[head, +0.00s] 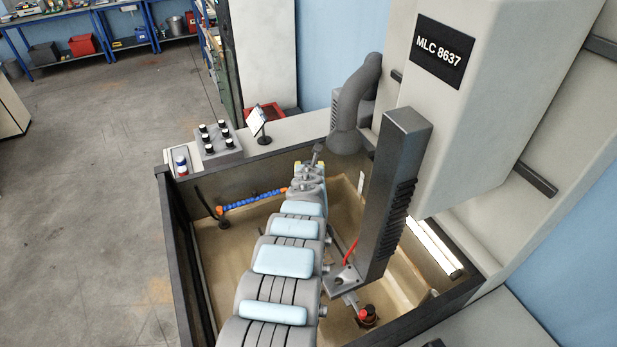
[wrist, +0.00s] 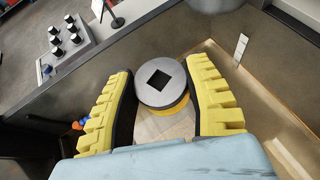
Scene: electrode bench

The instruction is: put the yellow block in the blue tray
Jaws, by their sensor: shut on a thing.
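My gripper (wrist: 162,78) has yellow ridged fingers and shows large in the wrist view. It is shut on a round piece (wrist: 157,76) with a grey top, a dark square hole in its middle and a yellow band below. The piece sits upright between the two fingers. In the head view my gripper (head: 310,168) is small, at the far end of my arm, over the back part of the machine tank; the held piece cannot be made out there. I see no plain yellow block and no blue tray in either view.
The machine tank (head: 240,258) has dark walls. A tall dark machine head (head: 395,190) hangs to the right of my arm. On the back ledge are a grey rack (head: 218,153) with several black-topped pieces, a small sign stand (head: 258,118) and a red tray (head: 278,110).

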